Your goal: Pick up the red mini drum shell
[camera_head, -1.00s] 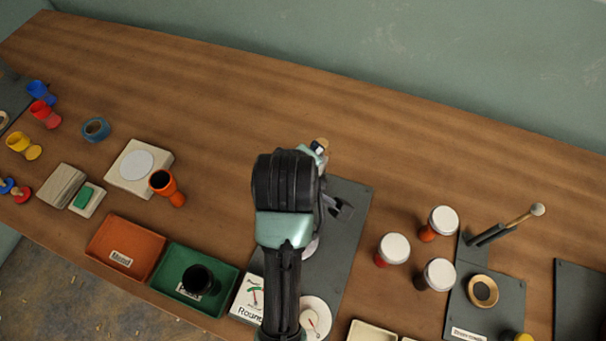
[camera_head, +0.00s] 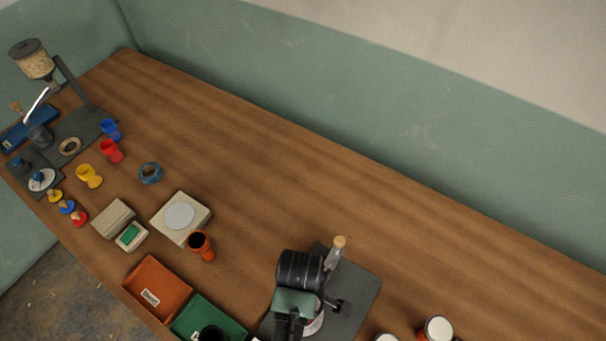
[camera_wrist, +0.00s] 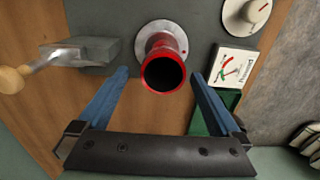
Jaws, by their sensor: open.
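A small red goblet-shaped shell (camera_head: 111,150) stands at the far left of the bench in the head view, between a blue one (camera_head: 112,129) and a yellow one (camera_head: 89,176). In the wrist view, a red-rimmed shell with a dark open mouth (camera_wrist: 164,73) stands upright on a grey plate. My gripper (camera_wrist: 160,74) is open and empty, its two blue fingers spread to either side of this shell in the picture. I cannot tell the height gap between them. In the head view my gripper (camera_head: 342,307) is over the grey plate, and my arm hides this shell.
A crank with a wooden knob (camera_wrist: 45,67) is left of the shell in the wrist view. The green tray (camera_wrist: 212,118) and a printed card (camera_wrist: 234,70) lie to its right. An orange shell (camera_head: 200,246) stands near a pale block (camera_head: 163,216). The bench's back is clear.

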